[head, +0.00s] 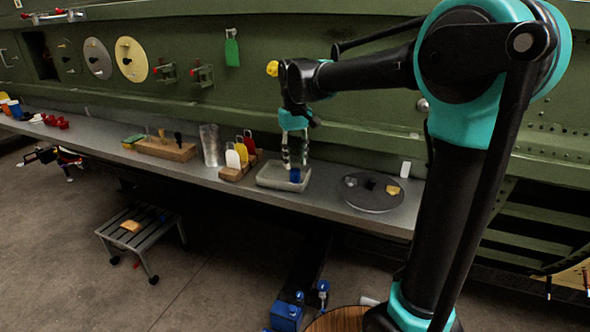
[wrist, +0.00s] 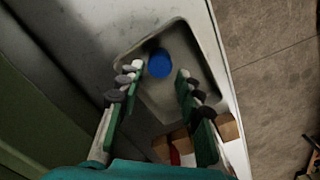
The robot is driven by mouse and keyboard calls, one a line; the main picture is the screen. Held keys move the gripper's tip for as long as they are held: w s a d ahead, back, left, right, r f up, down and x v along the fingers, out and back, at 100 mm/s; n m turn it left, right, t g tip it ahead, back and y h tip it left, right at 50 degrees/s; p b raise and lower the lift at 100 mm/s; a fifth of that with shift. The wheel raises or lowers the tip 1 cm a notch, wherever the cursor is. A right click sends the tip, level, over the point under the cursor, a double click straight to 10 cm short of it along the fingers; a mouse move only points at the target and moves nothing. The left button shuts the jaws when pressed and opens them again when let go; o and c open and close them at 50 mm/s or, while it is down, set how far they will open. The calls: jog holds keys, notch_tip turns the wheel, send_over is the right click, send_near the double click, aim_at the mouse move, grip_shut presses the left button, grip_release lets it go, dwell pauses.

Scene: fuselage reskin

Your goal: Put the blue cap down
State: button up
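The blue cap (head: 295,175) is in a shallow grey tray (head: 268,181) on the long bench. In the wrist view the cap (wrist: 159,63) is a round blue disc inside the tray (wrist: 150,100), near one end. My gripper (head: 294,158) points down over the tray, its fingers just above the cap. In the wrist view my gripper (wrist: 160,74) is open, with its fingertips wide apart on either side of the cap and a gap visible at the right finger. Whether the left fingertip touches the cap I cannot tell.
A dark round plate (head: 373,196) with small parts lies to the right. The green fuselage wall (head: 300,95) rises behind the bench (head: 330,207). A step stool (head: 143,233) stands on the floor.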

aim_at(295, 170)
notch_tip(295, 170, up, 7)
dwell(0.3)
